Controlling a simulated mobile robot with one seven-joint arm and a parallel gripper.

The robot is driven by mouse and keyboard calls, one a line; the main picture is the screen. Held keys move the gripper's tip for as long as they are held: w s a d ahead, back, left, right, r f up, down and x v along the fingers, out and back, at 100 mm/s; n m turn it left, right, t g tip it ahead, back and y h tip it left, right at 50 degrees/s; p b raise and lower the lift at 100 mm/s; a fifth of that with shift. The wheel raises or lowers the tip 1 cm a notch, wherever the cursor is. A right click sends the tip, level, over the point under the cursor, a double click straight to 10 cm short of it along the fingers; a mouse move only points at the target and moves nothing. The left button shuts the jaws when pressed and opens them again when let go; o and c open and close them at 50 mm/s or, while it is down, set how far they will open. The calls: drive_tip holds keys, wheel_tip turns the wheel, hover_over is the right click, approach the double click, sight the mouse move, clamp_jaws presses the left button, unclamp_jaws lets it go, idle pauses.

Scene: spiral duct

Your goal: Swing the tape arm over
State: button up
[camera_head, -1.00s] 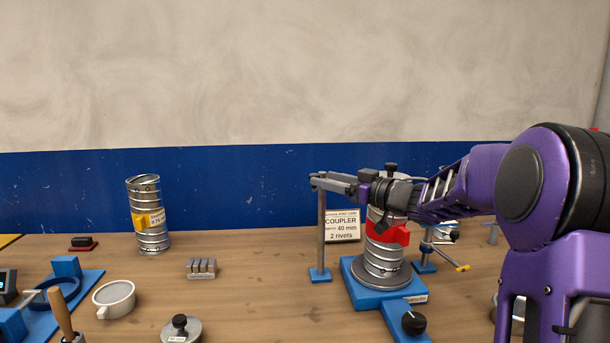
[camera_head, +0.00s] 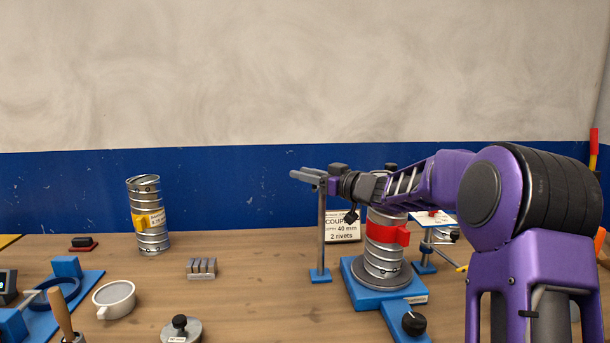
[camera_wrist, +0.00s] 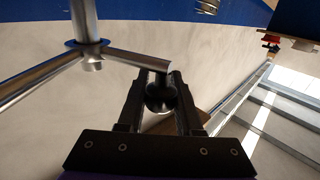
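The tape arm's post (camera_head: 321,232) stands upright on a small blue base, left of the blue fixture. In the wrist view, a silver bar (camera_wrist: 135,62) runs from a blue-collared joint to between my fingertips. A dark rounded part (camera_wrist: 160,97) fills the gap there, apparently the bar's end or handle. My gripper (camera_wrist: 160,85) is partly closed around it, with a finger on each side. In the head view, my gripper (camera_head: 310,178) is at the post's top, pointing left. The exact contact is hard to see.
The blue fixture (camera_head: 362,291) holds a ribbed duct (camera_head: 383,265) with a red band (camera_head: 388,234), close below my forearm. A coupler sign (camera_head: 342,228) stands behind. Another duct (camera_head: 151,236) stands at left.

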clamp_jaws()
idle(1.0)
